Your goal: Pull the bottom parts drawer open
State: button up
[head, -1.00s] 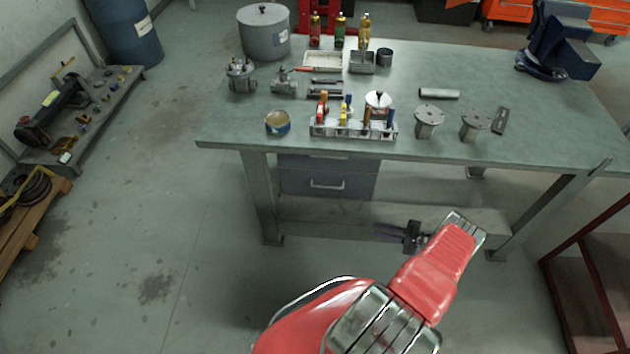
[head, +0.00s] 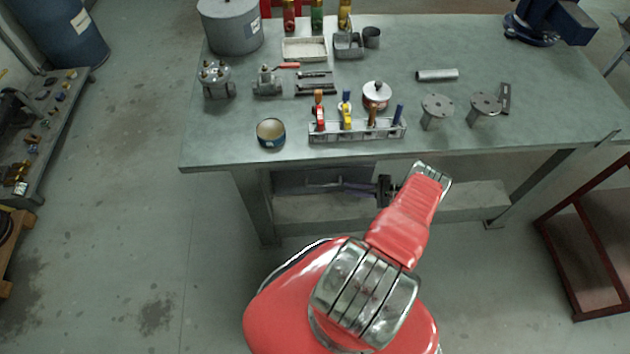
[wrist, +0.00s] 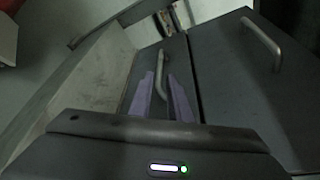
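The parts drawers are dark grey fronts under the bench. In the wrist view, which is rolled sideways, two fronts lie side by side. The left one, which looks like the bottom drawer (wrist: 136,88), has a bar handle (wrist: 164,57); the other drawer (wrist: 230,85) has its own handle (wrist: 262,38). Both look shut. My gripper (wrist: 160,76) is open, its purple fingers on either side of the left handle; whether they touch it I cannot tell. In the head view my gripper (head: 348,187) points left under the bench edge, and the drawer fronts are mostly hidden.
The bench top (head: 240,120) overhangs the drawers, with a tool rack (head: 357,130) and a tin (head: 270,133) near its front edge. A lower shelf (head: 320,208) runs below. A red frame (head: 575,240) stands at right.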

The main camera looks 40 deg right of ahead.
aim_at(320, 185)
jog(key=shift+w+a, duration=0.1)
jog(key=shift+w, duration=0.05)
jog(key=x, duration=1.3)
jog(key=shift+w+a, duration=0.1)
jog(key=shift+w, duration=0.2)
jog(key=shift+c, duration=0.4)
grip_shut()
